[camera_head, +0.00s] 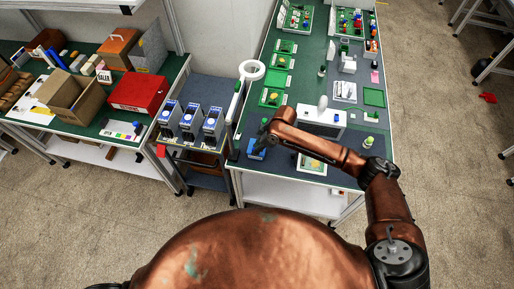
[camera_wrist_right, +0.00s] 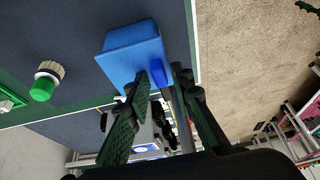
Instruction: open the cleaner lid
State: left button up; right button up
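A blue box (camera_head: 257,148), which looks like the cleaner, sits near the front left corner of the right-hand workbench. In the right wrist view the blue box (camera_wrist_right: 133,50) shows large, with a darker blue tab (camera_wrist_right: 157,72) at its near corner. My right gripper (camera_head: 265,137) is beside and just above the box. In the right wrist view the fingers of my right gripper (camera_wrist_right: 163,84) are apart, close around the tab's end; I cannot tell whether they touch it. The box's lid looks closed, though its edge is not clear. My left gripper is not in view.
A white ring lamp (camera_head: 251,70) stands at the bench's left edge. Several grey units (camera_head: 190,122) are on the left.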

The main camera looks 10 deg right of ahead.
grip_shut()
dwell(0.5)
